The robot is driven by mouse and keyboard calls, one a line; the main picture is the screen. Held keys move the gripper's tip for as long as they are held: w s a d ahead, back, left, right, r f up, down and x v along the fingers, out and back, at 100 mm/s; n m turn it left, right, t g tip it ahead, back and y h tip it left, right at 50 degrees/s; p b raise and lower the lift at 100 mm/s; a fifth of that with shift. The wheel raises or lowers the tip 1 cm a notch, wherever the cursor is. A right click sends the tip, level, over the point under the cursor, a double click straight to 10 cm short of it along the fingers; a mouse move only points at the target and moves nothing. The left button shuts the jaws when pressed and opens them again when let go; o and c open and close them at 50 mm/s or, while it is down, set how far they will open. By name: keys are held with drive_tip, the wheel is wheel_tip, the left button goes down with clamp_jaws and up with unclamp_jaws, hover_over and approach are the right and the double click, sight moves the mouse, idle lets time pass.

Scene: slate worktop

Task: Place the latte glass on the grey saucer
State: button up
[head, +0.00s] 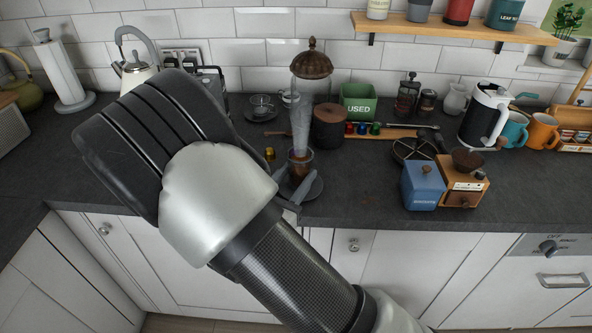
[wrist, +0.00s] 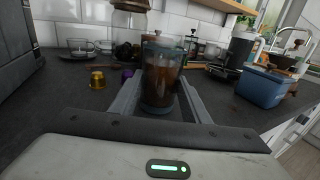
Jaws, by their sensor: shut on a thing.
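The latte glass (head: 300,164), clear with brown coffee inside, is upright near the worktop's front edge. In the wrist view the glass (wrist: 162,75) stands between the two fingers. My gripper (head: 294,181) is shut on it, one finger on each side; it also shows in the wrist view (wrist: 160,92). The dark grey saucer (head: 315,188) lies below the glass, partly hidden by my fingers. The glass is over the saucer in the head view; I cannot tell whether its base touches it.
A blue box (head: 422,186) and a wooden grinder (head: 462,186) stand to the right. A tall glass jar with a brown lid (head: 312,66) and a green "USED" bin (head: 358,102) are behind. A gold capsule (wrist: 97,78) lies left of the glass.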

drive_tip(key=shift+f, duration=0.15)
drive_tip(key=o, duration=1.3)
